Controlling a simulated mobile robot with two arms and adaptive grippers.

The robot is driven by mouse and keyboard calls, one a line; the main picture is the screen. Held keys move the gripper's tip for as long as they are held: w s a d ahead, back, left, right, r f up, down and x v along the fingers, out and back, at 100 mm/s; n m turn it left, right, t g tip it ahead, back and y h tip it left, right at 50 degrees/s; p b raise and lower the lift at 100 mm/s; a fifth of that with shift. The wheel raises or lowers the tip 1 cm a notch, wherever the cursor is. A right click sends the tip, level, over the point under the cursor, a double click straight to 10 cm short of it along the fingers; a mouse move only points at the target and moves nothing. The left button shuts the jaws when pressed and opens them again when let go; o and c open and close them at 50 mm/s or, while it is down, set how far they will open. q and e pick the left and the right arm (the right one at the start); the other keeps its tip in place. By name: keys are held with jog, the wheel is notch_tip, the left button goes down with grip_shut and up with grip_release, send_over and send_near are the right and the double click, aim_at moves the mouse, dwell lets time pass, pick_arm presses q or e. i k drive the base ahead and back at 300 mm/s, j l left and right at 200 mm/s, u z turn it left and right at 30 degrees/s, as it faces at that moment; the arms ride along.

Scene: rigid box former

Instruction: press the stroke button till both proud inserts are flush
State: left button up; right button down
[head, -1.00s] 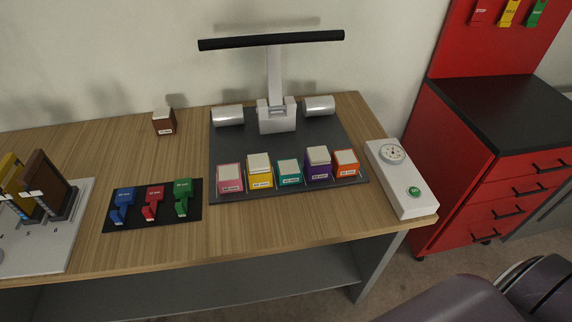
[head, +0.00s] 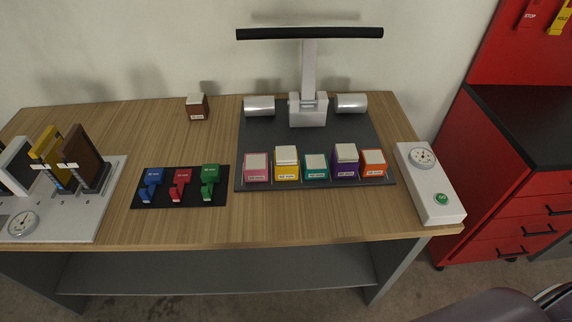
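A white control box (head: 432,181) with a dial (head: 421,157) and a green stroke button (head: 441,199) lies at the table's right end. Left of it, a dark base plate (head: 243,133) carries a row of coloured boxes with pale inserts: pink (head: 256,170), yellow (head: 287,168), teal (head: 315,170), purple (head: 345,166) and orange (head: 373,165). The yellow and purple boxes' inserts stand higher than the others. A press with a long black bar (head: 310,33) rises behind them. Neither gripper is in view; a dark rounded shape, likely my arm, shows at the lower right.
A black mat holds blue (head: 151,185), red (head: 180,185) and green (head: 209,183) clamp-like pieces. A brown box (head: 197,107) stands at the back. A grey fixture with upright plates (head: 88,216) is at left. A red cabinet (head: 495,185) stands right of the table.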

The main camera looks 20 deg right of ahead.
aim_at(441, 198)
jog(key=i+l+z, duration=0.15)
jog(key=i, duration=0.55)
jog(key=z, duration=1.5)
